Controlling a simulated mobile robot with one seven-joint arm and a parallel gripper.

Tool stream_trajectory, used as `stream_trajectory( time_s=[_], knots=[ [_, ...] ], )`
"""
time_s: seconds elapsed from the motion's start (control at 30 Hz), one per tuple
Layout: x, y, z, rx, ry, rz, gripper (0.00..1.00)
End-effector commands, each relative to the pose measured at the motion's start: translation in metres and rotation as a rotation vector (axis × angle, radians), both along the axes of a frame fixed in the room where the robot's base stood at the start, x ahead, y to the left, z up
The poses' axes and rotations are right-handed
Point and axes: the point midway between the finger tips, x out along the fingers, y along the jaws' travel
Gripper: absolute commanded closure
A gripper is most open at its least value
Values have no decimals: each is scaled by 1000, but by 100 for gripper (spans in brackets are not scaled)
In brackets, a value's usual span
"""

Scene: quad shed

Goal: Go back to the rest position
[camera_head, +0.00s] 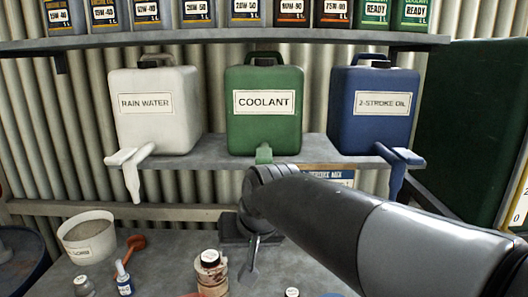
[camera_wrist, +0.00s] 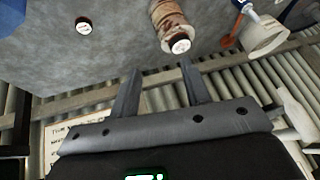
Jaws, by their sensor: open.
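My gripper (camera_wrist: 157,80) shows in the wrist view with its two grey fingers apart and nothing between them. It hangs over the bench (camera_wrist: 60,65), near the wall side. In the head view my arm reaches in from the lower right, and its end is in front of the shelf edge below the green coolant can (camera_head: 264,124). The gripper (camera_head: 251,262) shows only partly there, below the arm's end. A stained bottle with a white cap label (camera_head: 211,272) stands to its left on the bench; it also shows beyond the fingers in the wrist view (camera_wrist: 168,22).
A white rain water can (camera_head: 157,127) and a blue 2-stroke oil can (camera_head: 373,128) flank the coolant can on the shelf. Their taps hang below it. A tub of granules (camera_head: 86,246), an orange scoop (camera_head: 134,244) and small bottles stand on the bench. Several labelled bottles line the upper shelf (camera_head: 220,38).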

Motion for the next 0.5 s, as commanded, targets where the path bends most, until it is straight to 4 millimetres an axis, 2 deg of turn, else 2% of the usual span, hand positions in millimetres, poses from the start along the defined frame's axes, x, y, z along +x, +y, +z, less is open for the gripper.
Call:
stream_trajectory(
  time_s=[0.03, 0.2, 0.3, 0.4, 0.5],
  knots=[
    [-10, -28, -2, -16, -9, -34, 57],
    [-49, -103, -20, -81, -19, -120, 57],
    [-75, -139, -33, -115, -21, -167, 57],
    [-98, -165, -47, -145, -19, -207, 57],
    [-116, -182, -59, -166, -15, -233, 57]
  ],
)
